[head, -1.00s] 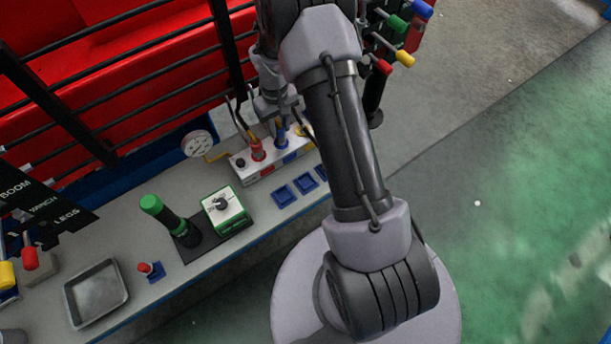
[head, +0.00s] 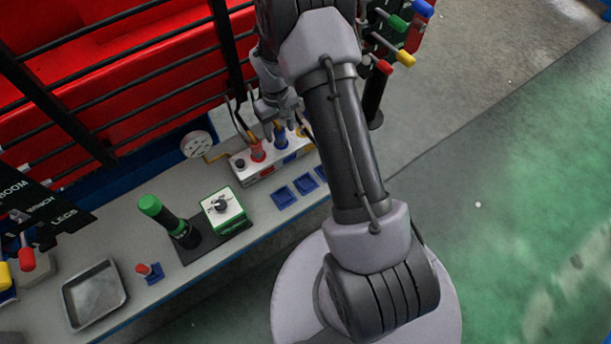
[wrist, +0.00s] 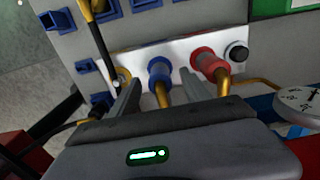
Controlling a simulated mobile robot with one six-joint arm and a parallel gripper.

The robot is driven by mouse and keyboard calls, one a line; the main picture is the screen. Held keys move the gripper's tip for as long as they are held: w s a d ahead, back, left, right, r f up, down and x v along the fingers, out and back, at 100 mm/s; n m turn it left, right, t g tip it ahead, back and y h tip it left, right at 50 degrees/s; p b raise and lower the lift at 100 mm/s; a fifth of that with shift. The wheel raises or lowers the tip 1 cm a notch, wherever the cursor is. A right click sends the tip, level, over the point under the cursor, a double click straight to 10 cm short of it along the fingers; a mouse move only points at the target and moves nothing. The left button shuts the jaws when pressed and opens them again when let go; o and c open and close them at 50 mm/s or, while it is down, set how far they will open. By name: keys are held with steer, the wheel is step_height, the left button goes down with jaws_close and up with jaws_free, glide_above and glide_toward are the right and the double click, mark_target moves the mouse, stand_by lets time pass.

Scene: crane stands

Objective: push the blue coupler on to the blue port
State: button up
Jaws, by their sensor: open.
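The blue coupler (wrist: 159,72) stands at the white manifold block (wrist: 135,52) in the wrist view, with a brass-coloured pipe behind it. It also shows in the head view (head: 280,134), partly behind my gripper. My gripper (wrist: 160,80) is open, with one finger on each side of the blue coupler. I cannot tell whether the fingers touch it. The blue port is hidden by the coupler, so how far the coupler sits on it is not clear.
A red coupler (wrist: 207,61) and a black knob (wrist: 237,53) are close beside my gripper. A yellow fitting (wrist: 122,78) is on the other side.

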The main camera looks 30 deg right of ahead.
steer(key=shift+r+p, duration=1.7)
steer(key=shift+r, duration=0.8)
